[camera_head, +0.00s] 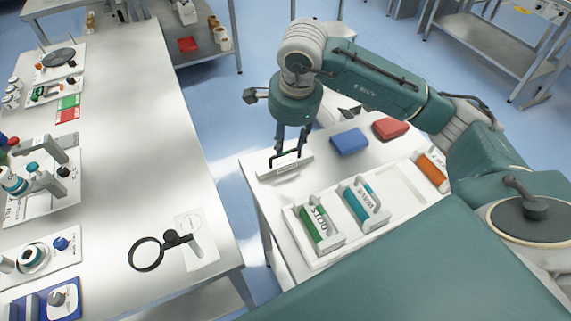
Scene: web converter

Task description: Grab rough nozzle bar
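Several nozzle bars with coloured faces are in a white tray (315,262) on the right-hand table: a green one (320,224), a teal one (357,204) and an orange one (432,170). Their lettering is too small to read surely, so I cannot tell which is the rough one. My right gripper (290,147) points down above a white block (297,168) at the table's far left corner. Its fingers look apart, and a dark bracket shows between and below them. Whether they touch the block is unclear. My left gripper is not in view.
A blue box (349,141) and a red box (390,129) lie behind the tray. A long steel table (130,130) on the left carries a black ring magnifier (147,254) and several fixtures. A floor gap separates the tables. The tray has a bare stretch before the orange bar.

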